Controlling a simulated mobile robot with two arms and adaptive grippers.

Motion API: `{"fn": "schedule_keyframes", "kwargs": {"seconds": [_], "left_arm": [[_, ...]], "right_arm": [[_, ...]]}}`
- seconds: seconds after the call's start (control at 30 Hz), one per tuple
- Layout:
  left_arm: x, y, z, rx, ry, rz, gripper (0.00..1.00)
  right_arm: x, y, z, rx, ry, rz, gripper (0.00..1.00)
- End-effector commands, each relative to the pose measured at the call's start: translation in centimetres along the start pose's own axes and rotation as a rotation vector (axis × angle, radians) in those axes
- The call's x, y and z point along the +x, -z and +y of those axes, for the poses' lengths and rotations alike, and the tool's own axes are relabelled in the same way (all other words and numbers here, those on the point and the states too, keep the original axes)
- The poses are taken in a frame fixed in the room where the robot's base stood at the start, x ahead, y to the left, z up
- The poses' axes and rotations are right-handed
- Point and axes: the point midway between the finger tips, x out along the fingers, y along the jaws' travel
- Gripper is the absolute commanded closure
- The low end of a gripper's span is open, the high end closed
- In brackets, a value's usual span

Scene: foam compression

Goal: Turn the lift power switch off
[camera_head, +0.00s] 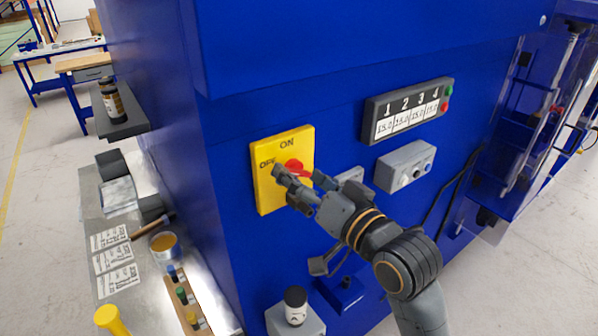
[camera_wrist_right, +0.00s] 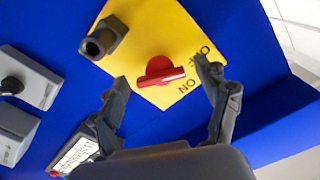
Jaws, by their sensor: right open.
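The yellow switch plate (camera_head: 268,190) is on the blue machine's front face, marked ON at its top and OFF at its left. Its red knob (camera_head: 293,164) is partly hidden by my right gripper (camera_head: 297,190). In the right wrist view the red knob (camera_wrist_right: 160,71) lies between and beyond the two spread fingertips of my right gripper (camera_wrist_right: 162,78). The fingers do not appear to close on it, and nothing is held. I cannot tell exactly which label the knob points to. My left gripper is not in view.
A dark hollow fitting (camera_wrist_right: 104,38) sticks out from the plate beside the knob. A grey button box (camera_head: 405,165) and a numbered display (camera_head: 407,110) are on the right. A bench with small parts and a yellow-handled tool (camera_head: 110,320) stands at left.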

Motion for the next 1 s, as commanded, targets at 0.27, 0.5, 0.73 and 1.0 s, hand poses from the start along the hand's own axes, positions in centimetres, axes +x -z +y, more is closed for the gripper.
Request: {"fn": "schedule_keyframes", "kwargs": {"seconds": [0.27,0.5,0.73,1.0], "left_arm": [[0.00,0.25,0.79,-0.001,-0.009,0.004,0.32],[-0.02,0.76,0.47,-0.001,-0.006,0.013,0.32],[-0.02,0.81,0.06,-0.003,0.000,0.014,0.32],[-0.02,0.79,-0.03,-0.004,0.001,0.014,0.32]], "right_arm": [[0.01,0.01,0.00,0.000,0.000,0.000,0.55],[0.03,0.01,0.02,-0.002,0.000,0.000,0.79],[0.04,0.03,0.00,-0.055,0.000,0.000,0.79],[0.04,0.03,0.04,-0.227,-0.001,0.000,0.79]]}}
